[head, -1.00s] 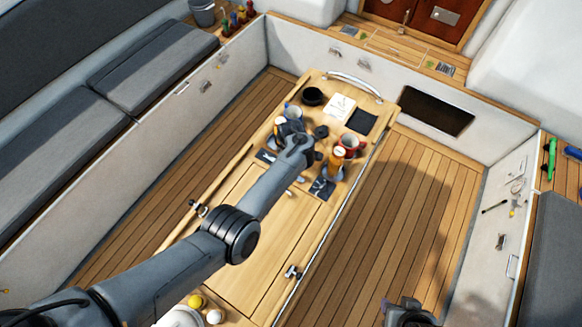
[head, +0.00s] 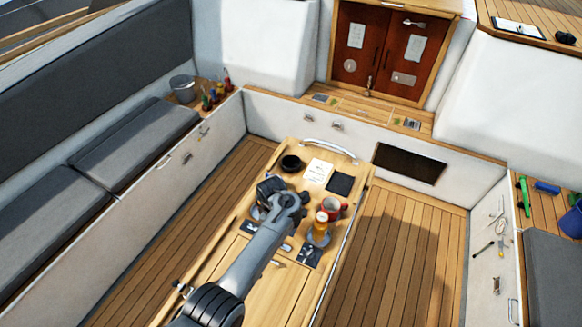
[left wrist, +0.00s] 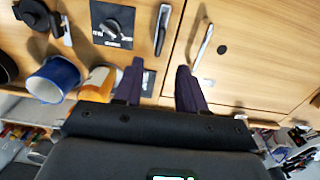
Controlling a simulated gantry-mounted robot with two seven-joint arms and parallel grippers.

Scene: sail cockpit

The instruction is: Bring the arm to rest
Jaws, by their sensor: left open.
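My left arm comes in from the bottom left over the wooden cockpit table (head: 292,283) in the head view. Its wrist is above the middle of the table; the fingers are hidden there behind the wrist. In the left wrist view my left gripper (left wrist: 158,76) shows two dark fingers, apart, with nothing between them. A white and blue mug (left wrist: 52,78) and an orange item (left wrist: 99,79) are just left of the fingers. My right gripper is not in view.
Cushioned benches flank the cockpit. The slatted floor (head: 395,250) right of the table is clear.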

